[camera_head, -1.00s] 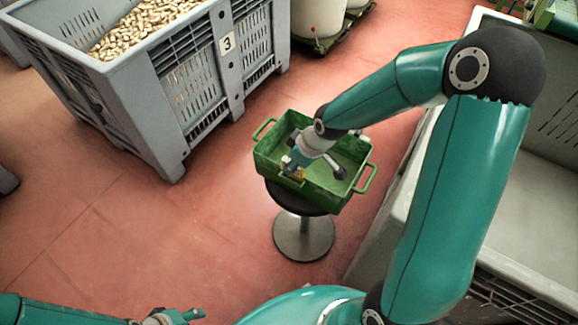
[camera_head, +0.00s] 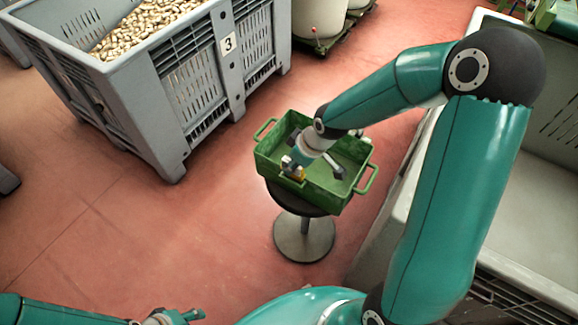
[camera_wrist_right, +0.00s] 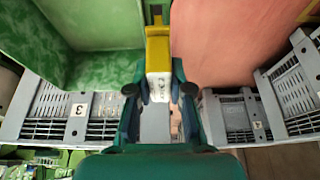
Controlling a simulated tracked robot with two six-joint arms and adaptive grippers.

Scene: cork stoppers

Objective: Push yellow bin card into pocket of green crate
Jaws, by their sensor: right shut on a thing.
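The green crate (camera_head: 331,194) sits on a round stool (camera_head: 303,236) in the head view, and its green inside (camera_wrist_right: 100,25) fills the upper left of the right wrist view. My right gripper (camera_head: 292,170) is at the crate's near wall. It is shut on the yellow bin card (camera_wrist_right: 158,55), which has a white lower part with dark marks. In the head view only a small yellow bit of the card (camera_head: 298,174) shows. The card's far end meets a dark piece at the crate wall; I cannot tell how deep it sits. My left gripper (camera_head: 180,317) is at the bottom edge, empty.
A large grey bin (camera_head: 150,105) numbered 3, full of corks (camera_head: 145,28), stands at the left. Another grey bin (camera_head: 525,165) stands at the right, beside my right arm. White containers (camera_head: 318,18) are at the back. The red floor left of the stool is clear.

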